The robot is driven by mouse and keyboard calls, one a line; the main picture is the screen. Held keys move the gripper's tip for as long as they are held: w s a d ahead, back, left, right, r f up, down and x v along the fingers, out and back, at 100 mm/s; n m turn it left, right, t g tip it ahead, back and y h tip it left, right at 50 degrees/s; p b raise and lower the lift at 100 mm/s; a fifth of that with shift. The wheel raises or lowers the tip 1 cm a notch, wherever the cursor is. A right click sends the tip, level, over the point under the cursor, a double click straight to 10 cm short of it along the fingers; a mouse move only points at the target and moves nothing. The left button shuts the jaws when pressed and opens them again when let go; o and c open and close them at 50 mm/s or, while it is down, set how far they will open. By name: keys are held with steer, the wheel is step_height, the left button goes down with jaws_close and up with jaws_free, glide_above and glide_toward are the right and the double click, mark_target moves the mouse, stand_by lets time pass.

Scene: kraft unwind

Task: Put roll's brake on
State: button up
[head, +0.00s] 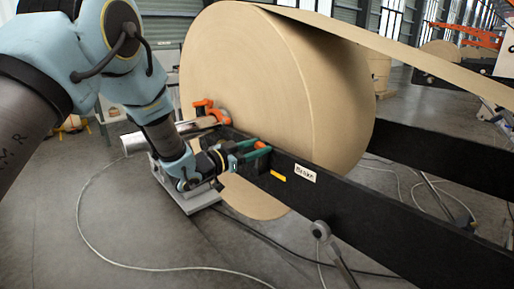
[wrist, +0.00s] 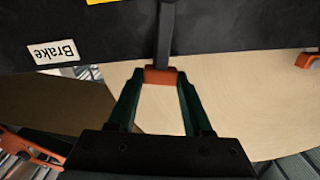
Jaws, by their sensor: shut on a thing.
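A large roll of brown kraft paper (head: 255,75) sits in a black unwind frame (head: 385,220). A white label reading "Brake" (head: 305,172) is on the frame's side beside a yellow mark (head: 278,175). In the wrist view the label (wrist: 52,51) appears upside down. A grey brake lever (wrist: 165,30) with an orange grip (wrist: 160,76) stands out from the frame. My gripper (head: 258,149) is at this lever, left of the yellow mark. Its green fingers are shut on the orange grip, as the wrist view also shows.
An orange clamp part (head: 209,111) sits at the roll's core on the left. A paper web runs off to the upper right. A round-ended grey rod (head: 320,230) is on the frame's near side. Cables lie on the open grey floor.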

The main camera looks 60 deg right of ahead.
jaws_close()
stand_by(0.3)
stand_by(0.5)
